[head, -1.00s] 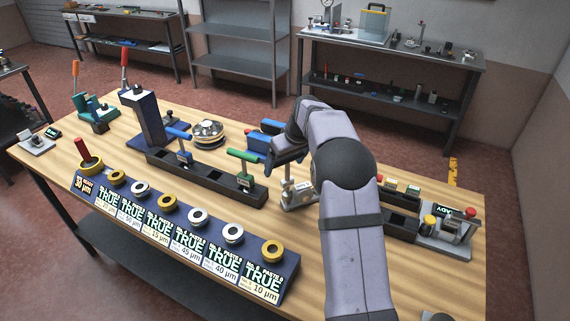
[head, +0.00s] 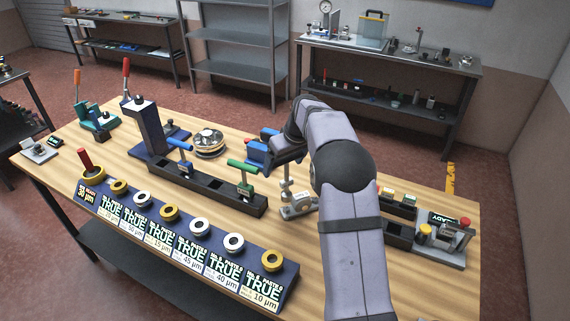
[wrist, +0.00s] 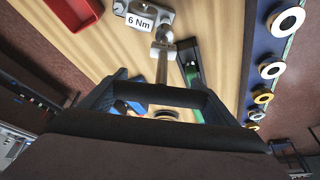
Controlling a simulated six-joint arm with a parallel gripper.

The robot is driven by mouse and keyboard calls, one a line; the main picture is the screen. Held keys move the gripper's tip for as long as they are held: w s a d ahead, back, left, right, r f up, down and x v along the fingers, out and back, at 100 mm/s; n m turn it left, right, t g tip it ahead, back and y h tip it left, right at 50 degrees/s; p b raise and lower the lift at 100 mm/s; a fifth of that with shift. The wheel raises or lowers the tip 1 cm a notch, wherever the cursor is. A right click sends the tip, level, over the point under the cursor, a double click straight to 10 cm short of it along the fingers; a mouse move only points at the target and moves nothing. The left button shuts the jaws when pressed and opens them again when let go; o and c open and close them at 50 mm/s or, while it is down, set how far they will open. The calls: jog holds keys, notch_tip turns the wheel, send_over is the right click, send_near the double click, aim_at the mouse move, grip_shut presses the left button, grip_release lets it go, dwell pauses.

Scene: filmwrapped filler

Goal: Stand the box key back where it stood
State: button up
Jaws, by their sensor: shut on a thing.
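My gripper (wrist: 163,98) is shut on a dark crossbar that spans between its fingers, apparently the handle of the box key. The key's metal shaft (wrist: 162,66) points away from the gripper toward a grey metal stand (wrist: 147,12) labelled "6 Nm". In the head view the shaft (head: 287,180) hangs upright below my gripper (head: 285,158), over or at the stand (head: 298,207). I cannot tell whether its tip touches. A dark rack (head: 210,190) to the left holds a blue-handled key (head: 180,147) and a green-handled key (head: 243,166), with open pockets between.
A row of rings on a labelled sloped board (head: 190,250) lines the front edge. A blue block (head: 257,152) stands just left of my gripper, and a round metal piece (head: 209,142) behind the rack. Another dark rack (head: 398,232) and a gauge device (head: 450,240) are right.

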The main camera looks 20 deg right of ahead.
jog(key=s+d+r+m+h+b, duration=0.1)
jog(key=s+d+r+m+b, duration=0.15)
jog(key=s+d, duration=0.65)
jog(key=s+d+r+m+h+b, duration=0.1)
jog(key=s+d+r+m, duration=0.25)
jog(key=s+d, duration=0.65)
jog(key=s+d+f+m+h+b, duration=0.1)
jog(key=s+d+f+b, duration=0.15)
jog(key=d, duration=0.95)
notch_tip(320, 180, down, 10)
jog(key=p, duration=0.2)
jog(key=shift+w+a+f+p, duration=0.2)
jog(key=shift+w+a+p, duration=0.1)
jog(key=shift+w, duration=0.15)
jog(key=shift+f, duration=0.15)
jog(key=o, duration=1.2)
